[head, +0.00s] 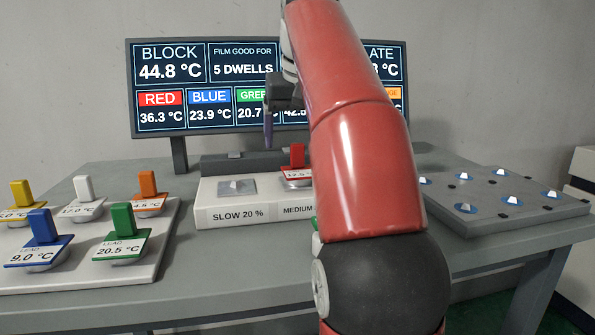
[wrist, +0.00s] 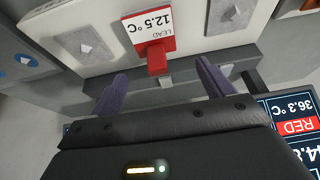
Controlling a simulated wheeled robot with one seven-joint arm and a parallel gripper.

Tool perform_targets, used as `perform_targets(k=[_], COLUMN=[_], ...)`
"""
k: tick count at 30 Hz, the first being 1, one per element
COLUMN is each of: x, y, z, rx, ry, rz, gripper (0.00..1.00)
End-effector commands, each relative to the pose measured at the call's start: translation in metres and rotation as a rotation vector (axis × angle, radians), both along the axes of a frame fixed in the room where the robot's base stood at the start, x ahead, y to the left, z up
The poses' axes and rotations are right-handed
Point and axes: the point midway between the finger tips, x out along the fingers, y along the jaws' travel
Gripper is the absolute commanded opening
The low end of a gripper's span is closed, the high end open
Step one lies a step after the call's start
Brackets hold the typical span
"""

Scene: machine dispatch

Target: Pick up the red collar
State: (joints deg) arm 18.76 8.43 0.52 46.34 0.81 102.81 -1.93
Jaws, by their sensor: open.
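The red collar (head: 296,159) has an upright red handle and a red-edged tag. It sits on the white station block, at or beside the part marked MEDIUM, partly hidden by my arm in the head view. In the wrist view the red collar (wrist: 157,61) shows its tag, LEAD 12.5 °C, upside down. My gripper (head: 268,142) is open, with purple fingers pointing down, behind and left of the collar in the head view. In the wrist view my gripper (wrist: 160,72) has its fingers apart, on either side of the handle's line. I see no contact with the handle.
The white station block (head: 250,213) has a bare metal plate (head: 237,187) marked SLOW 20 %. A white tray (head: 165,245) at left holds yellow, white, orange, blue and green collars. A grey board (head: 525,204) stands at right. A display (head: 165,68) rises behind.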

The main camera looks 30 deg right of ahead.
Motion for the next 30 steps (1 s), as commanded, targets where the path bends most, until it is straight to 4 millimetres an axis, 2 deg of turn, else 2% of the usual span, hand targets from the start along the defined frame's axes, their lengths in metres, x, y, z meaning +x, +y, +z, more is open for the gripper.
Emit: perform_targets(k=[13,22,30], x=[0.009,0.011,0.011], y=[-0.005,-0.006,-0.006], z=[-0.046,-0.050,-0.050], rx=[0.000,0.000,0.000], ry=[0.001,-0.001,-0.001], rz=[0.000,0.000,0.000], gripper=[0.80,0.80,0.46])
